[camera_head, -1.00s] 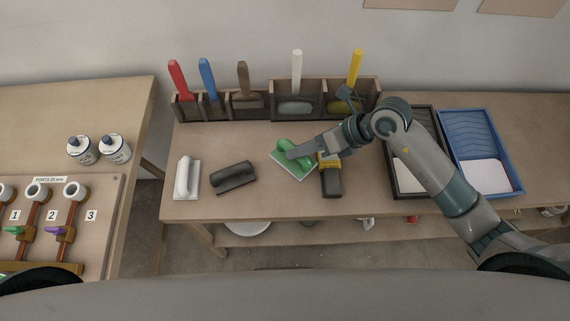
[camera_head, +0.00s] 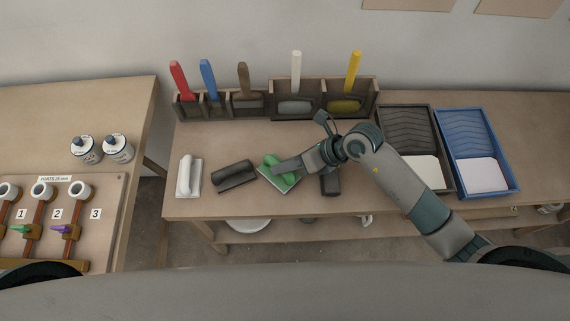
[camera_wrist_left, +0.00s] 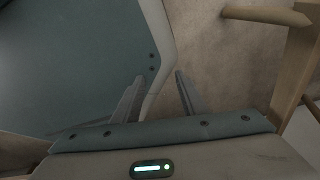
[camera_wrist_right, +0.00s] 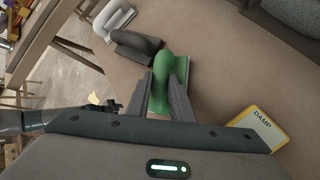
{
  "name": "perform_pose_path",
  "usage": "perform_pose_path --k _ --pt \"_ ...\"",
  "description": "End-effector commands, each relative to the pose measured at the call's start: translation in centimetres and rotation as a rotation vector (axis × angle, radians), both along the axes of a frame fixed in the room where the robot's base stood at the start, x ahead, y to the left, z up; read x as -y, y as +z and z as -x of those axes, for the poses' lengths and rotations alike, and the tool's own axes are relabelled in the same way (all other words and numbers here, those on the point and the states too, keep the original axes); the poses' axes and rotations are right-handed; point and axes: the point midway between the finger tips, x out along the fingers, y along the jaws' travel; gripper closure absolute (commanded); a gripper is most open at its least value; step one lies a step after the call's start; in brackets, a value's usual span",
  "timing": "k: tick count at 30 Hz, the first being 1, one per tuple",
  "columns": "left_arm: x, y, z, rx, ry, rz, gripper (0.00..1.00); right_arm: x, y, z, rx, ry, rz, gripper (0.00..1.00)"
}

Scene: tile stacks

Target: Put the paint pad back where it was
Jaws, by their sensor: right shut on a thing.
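The green paint pad (camera_head: 268,160), with a green handle and a pale base, is at the middle of the workbench, right of the black pad. My right gripper (camera_head: 282,168) is shut on its handle. In the right wrist view the green pad (camera_wrist_right: 165,68) shows between the two fingers (camera_wrist_right: 165,85). I cannot tell whether its base touches the bench. A black pad (camera_head: 234,176) and a white pad (camera_head: 188,176) lie to its left. My left gripper (camera_wrist_left: 160,85) shows only in its wrist view, with its fingers apart and nothing between them.
A yellow-edged DAMP device (camera_wrist_right: 262,128) lies right of the pad, partly under my right arm. Behind stands a wooden rack (camera_head: 285,86) with several coloured-handled tools. Black (camera_head: 432,133) and blue (camera_head: 469,152) paint trays are at the right. Bench is clear between rack and pads.

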Motion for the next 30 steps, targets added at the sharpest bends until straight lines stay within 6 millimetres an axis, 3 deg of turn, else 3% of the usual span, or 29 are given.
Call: perform_pose_path --k 5,14,15,17,30 --pt "-0.7 -0.2 1.9 -0.04 0.002 -0.012 0.61 0.0 -1.0 0.0 0.001 0.0 0.0 1.0" --pt "-0.8 -0.3 1.7 -0.035 0.003 -0.012 0.61 0.0 -1.1 0.0 0.002 0.001 0.0 1.0" --pt "-0.8 -0.2 1.5 -0.031 0.004 -0.011 0.61 0.0 -1.1 0.0 0.001 0.0 0.0 0.73" --pt "-0.7 -0.1 1.3 -0.027 0.004 -0.011 0.61 0.0 -1.1 0.0 0.001 0.0 0.0 0.61" --pt "-0.7 -0.3 1.3 -0.027 0.004 -0.011 0.61 0.6 -0.6 0.0 0.003 0.0 0.001 0.61"
